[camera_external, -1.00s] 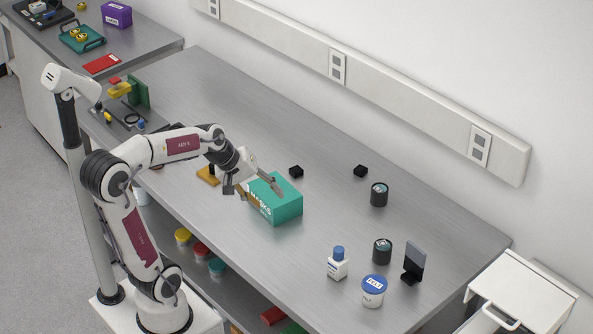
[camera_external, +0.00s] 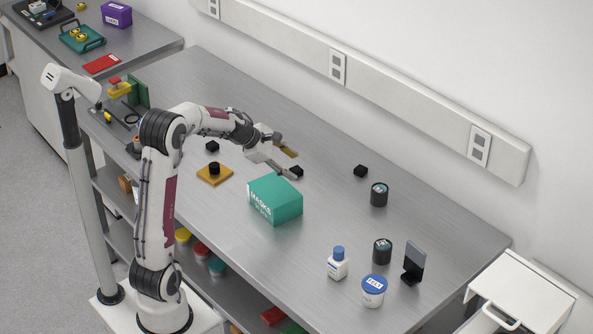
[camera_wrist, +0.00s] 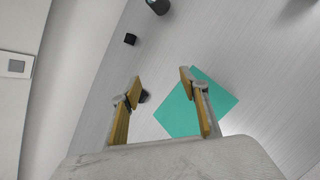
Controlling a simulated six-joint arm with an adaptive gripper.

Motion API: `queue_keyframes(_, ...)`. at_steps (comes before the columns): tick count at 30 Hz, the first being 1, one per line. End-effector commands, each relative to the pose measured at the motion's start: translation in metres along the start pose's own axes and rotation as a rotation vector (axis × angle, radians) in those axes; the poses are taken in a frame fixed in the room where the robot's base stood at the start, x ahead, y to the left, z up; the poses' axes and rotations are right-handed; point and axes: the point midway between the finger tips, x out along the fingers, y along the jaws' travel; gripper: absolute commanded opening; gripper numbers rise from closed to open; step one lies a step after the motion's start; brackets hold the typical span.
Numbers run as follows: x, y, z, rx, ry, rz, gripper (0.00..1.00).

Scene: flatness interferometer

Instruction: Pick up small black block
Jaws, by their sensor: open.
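Several small black blocks lie on the bench. One block (camera_external: 298,171) is right by my gripper's lower fingertip, partly hidden by it. In the wrist view a dark shape (camera_wrist: 145,97), seemingly this block, shows just behind the left finger. Another block (camera_external: 361,171) lies farther right and also shows in the wrist view (camera_wrist: 130,39). A third block (camera_external: 212,146) lies to the left, behind the yellow plate. My gripper (camera_external: 290,162) is open and empty; its spread fingers also show in the wrist view (camera_wrist: 161,77). I cannot tell its height above the bench.
A teal masks box (camera_external: 275,199) stands just in front of my gripper. A yellow plate (camera_external: 204,175) with a black knob is to its left. Dark cylinders (camera_external: 379,196), a white bottle (camera_external: 338,266) and a blue-lidded tub (camera_external: 373,291) stand right. The bench's back middle is clear.

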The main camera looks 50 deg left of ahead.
Motion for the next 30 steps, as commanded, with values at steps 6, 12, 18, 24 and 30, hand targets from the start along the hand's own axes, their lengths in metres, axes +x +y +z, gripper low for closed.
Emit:
queue_keyframes(6, 0.034, 0.037, -0.038, -0.293, 0.004, 0.048, 0.44)
queue_keyframes(12, 0.06, 0.065, -0.075, -0.545, 0.005, 0.096, 0.44)
queue_keyframes(18, 0.075, 0.081, -0.101, -0.701, 0.004, 0.128, 0.44)
queue_keyframes(24, 0.078, 0.085, -0.107, -0.74, 0.002, 0.138, 0.44)
queue_keyframes(30, 0.078, 0.084, -0.106, -0.738, 0.003, 0.137, 0.44)
